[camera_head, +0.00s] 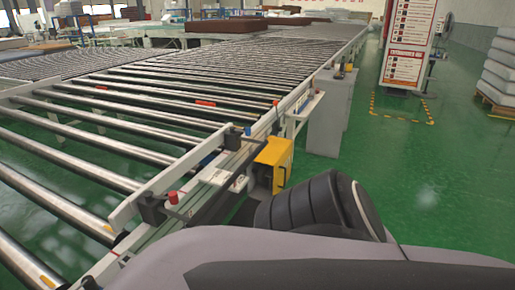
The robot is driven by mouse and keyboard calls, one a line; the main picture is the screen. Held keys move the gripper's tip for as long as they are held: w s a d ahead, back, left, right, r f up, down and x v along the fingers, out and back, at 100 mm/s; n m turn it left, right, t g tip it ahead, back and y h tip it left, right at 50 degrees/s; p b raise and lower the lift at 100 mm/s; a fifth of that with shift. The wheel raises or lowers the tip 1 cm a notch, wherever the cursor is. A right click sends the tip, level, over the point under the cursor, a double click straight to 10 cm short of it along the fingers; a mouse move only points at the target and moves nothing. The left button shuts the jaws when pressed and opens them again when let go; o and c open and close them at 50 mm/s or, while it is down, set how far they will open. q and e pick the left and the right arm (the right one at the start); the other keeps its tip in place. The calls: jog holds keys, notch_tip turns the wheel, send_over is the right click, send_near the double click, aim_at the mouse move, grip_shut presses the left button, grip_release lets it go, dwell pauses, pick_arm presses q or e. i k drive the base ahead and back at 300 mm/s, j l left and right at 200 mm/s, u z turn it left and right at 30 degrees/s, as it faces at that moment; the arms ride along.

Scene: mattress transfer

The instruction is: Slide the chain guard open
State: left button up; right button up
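A roller conveyor (105,181) with shiny metal rollers runs from the lower left toward the back. A raised white bar (172,179) lies along its near side edge, carried on black brackets. A yellow housing (274,160) sits on the outer side of the frame, right of the bar. I cannot tell for certain which part is the chain guard. No chain is clearly visible. Neither of my grippers shows. A grey and black part of my own body fills the bottom of the view and hides the floor there.
A grey cabinet (328,117) stands beside the conveyor, beyond the yellow housing. A red and white sign stand (409,45) is at the back right. Wrapped stacks (498,68) stand at the right edge. The green floor between them is clear.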

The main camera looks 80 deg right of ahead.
aim_at(278, 153)
jog(key=z, duration=2.75)
jog(key=i+l+u, duration=0.15)
jog(key=u, duration=0.2)
jog(key=i+l+u, duration=0.15)
jog(key=u, duration=0.15)
jog(key=i+l+u, duration=0.15)
jog(key=l, duration=0.25)
jog(key=i+l+u, duration=0.15)
jog(key=l, duration=0.25)
jog(key=i+l, duration=0.15)
jog(key=l, duration=0.3)
jog(key=i+l+u, duration=0.1)
jog(key=l, duration=0.35)
jog(key=i+l, duration=0.15)
jog(key=l, duration=0.3)
jog(key=i+l+u, duration=0.1)
jog(key=l, duration=0.35)
jog(key=i+l, duration=0.15)
jog(key=l, duration=0.3)
jog(key=u, duration=0.05)
